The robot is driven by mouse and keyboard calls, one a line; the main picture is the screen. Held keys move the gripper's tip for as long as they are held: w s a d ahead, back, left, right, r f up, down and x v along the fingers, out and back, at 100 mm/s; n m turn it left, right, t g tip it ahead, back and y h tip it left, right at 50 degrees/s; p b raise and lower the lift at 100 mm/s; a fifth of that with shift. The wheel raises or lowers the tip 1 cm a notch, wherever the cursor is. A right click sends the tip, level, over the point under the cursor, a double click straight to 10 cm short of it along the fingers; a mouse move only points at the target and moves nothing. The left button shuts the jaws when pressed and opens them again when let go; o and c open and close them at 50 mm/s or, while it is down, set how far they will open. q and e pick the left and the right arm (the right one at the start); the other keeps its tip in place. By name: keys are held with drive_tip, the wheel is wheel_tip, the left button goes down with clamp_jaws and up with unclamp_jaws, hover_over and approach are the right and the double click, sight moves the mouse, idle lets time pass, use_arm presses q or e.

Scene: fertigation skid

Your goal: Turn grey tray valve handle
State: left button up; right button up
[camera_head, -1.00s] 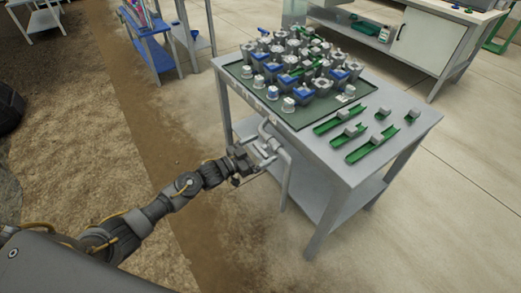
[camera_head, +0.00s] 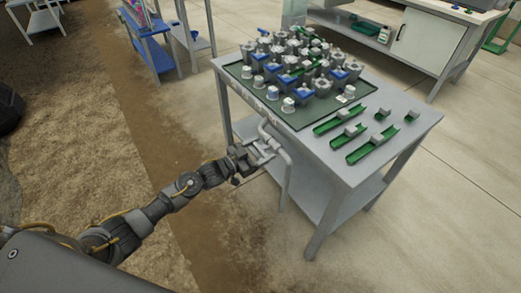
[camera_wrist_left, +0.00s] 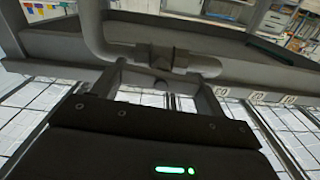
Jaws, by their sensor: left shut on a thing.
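A grey pipe (camera_head: 287,172) with a valve runs along the near side of the tray table and bends down. In the left wrist view, the valve body (camera_wrist_left: 163,57) sits on the horizontal stretch of pipe, just ahead of my fingers. My left gripper (camera_head: 262,153) is at this valve, below the tabletop edge. It also shows in the left wrist view (camera_wrist_left: 158,74), with a finger on each side of the valve's near part. It is shut on the valve handle, which is mostly hidden by the fingers and too dark to make out clearly. My right gripper is out of view.
The grey table (camera_head: 335,170) carries a dark green tray (camera_head: 300,122) of grey and blue pots, and green channels (camera_head: 372,145) with grey blocks. A lower shelf (camera_head: 322,202) lies under the tabletop. A blue rack (camera_head: 157,52) stands behind left. The floor at the right is clear.

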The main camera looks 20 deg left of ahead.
use_arm(q)
drive_tip(key=m, duration=0.3)
drive_tip(key=shift+s+d+f+m, duration=0.1)
drive_tip(key=shift+m, duration=0.3)
drive_tip(key=m+b, duration=0.1)
drive_tip(key=m, duration=0.4)
drive_tip(key=shift+f, duration=0.1)
drive_tip(key=m+b, duration=0.1)
drive_tip(key=m, duration=0.3)
drive_tip(key=shift+s+d+f+m, duration=0.1)
drive_tip(key=shift+m, duration=0.3)
drive_tip(key=shift+m+b, duration=0.45)
drive_tip(key=shift+m, duration=0.85)
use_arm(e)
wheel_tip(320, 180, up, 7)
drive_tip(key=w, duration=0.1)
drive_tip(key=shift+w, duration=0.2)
use_arm(q)
drive_tip(key=shift+m, duration=0.3)
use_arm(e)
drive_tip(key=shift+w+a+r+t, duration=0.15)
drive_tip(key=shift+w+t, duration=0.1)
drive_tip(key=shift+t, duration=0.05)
use_arm(q)
drive_tip(key=o, duration=1)
